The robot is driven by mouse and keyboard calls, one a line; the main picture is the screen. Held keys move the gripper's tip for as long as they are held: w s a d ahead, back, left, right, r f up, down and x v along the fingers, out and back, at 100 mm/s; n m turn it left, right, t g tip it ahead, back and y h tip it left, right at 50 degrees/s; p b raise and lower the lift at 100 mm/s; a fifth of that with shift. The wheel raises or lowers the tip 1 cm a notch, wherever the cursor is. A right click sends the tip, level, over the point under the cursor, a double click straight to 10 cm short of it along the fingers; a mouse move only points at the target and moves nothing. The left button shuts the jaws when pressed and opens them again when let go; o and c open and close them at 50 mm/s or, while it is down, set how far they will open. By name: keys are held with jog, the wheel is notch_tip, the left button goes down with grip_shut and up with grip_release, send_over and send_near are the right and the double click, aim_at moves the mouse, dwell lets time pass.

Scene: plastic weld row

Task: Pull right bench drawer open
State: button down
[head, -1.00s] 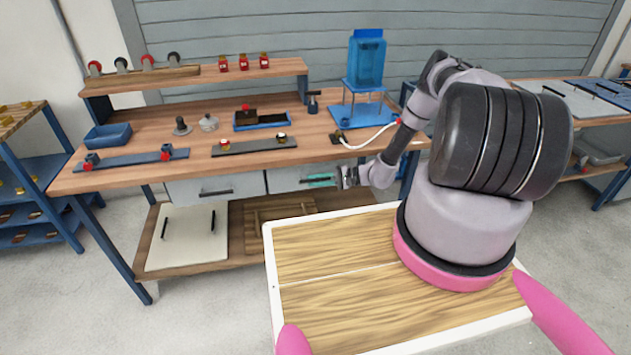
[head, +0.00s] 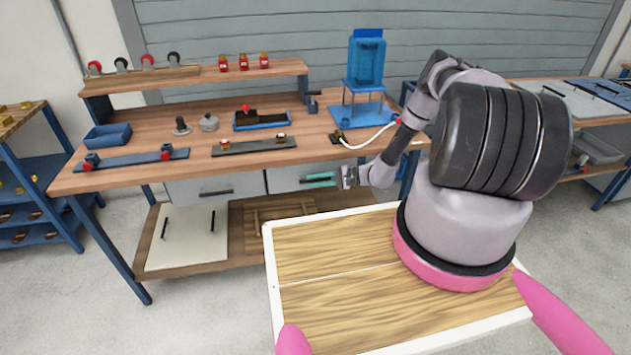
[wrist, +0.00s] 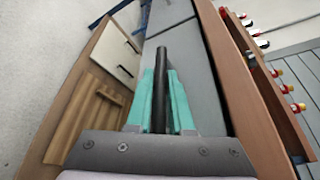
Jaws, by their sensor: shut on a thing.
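The right bench drawer (head: 284,180) has a plain grey front under the wooden bench top, right of the left drawer (head: 215,189). My gripper (head: 318,180) is at the right drawer's front, just below the bench edge. In the wrist view the teal fingers (wrist: 162,98) are shut on the dark bar handle (wrist: 162,62), one finger on each side. The grey drawer front (wrist: 190,60) lies close behind the handle. The head view does not show the handle clearly, as my fingers cover it. I cannot tell whether the drawer stands slightly out.
The bench top (head: 330,152) carries a blue tray (head: 262,119), a blue stand (head: 365,75) and fixture strips. Below is a wooden shelf (head: 270,240) with a white panel (head: 187,238). My own wood-topped base is close in front of the bench.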

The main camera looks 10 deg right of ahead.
jog(key=s, duration=2.4)
jog(key=shift+s, duration=0.2)
jog(key=c, duration=1.1)
grip_release()
jog(key=v, duration=1.1)
